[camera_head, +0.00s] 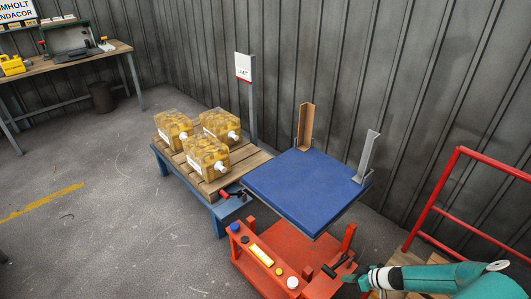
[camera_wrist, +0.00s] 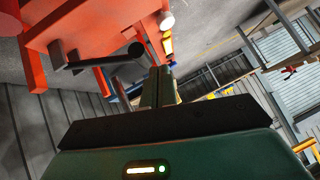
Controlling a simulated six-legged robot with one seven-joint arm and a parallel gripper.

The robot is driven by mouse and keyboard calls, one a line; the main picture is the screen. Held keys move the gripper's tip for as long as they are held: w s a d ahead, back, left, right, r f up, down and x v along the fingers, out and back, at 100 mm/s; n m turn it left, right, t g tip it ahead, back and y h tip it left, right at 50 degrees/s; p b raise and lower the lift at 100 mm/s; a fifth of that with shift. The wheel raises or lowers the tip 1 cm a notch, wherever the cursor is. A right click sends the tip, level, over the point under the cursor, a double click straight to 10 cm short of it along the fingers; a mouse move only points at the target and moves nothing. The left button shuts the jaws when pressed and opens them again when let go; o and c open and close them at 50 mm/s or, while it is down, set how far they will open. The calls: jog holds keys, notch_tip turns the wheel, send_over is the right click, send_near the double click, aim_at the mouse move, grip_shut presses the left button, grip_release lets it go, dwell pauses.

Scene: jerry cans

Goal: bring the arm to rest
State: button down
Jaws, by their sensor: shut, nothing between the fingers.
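My arm (camera_head: 430,278), teal with a pale banded joint, reaches in from the lower right in the head view. My gripper (camera_head: 357,280) is at its left end, beside the red stand (camera_head: 285,248) and close to a dark lever on it. I cannot tell from the views whether they touch. In the wrist view my gripper (camera_wrist: 158,84) shows its two fingers together, with nothing held between them. The red stand also shows in the wrist view (camera_wrist: 75,25), upper left.
Three yellowish jerry cans (camera_head: 207,155) stand on a wooden-topped blue bench (camera_head: 214,210). A blue platform (camera_head: 305,187) with two upright brackets is above the red stand. A red railing (camera_head: 448,195) is at right. Open floor (camera_head: 110,220) lies at left.

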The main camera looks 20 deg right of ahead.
jog(key=w+a+r+g+h, duration=0.1)
jog(key=w+a+r+g, duration=0.3)
jog(key=r, duration=0.8)
jog(key=w+a+r+h, duration=0.1)
jog(key=a+r+h, duration=0.1)
jog(key=a+r, duration=0.7)
jog(key=w+a+r+g+h, duration=0.1)
jog(key=w+a+r+g, duration=0.15)
jog(key=r, duration=1.15)
jog(key=s+a+r+m+t, duration=0.1)
jog(key=s+a+r+t, duration=0.1)
jog(key=s+a+r, duration=0.4)
jog(key=s+a+r+m+t+h, duration=0.1)
jog(key=s+a+r+t, duration=0.1)
jog(key=s+a+r, duration=0.5)
jog(key=a+r, duration=0.6)
jog(key=shift+a+m+h, duration=0.2)
jog(key=shift+m+h, duration=0.1)
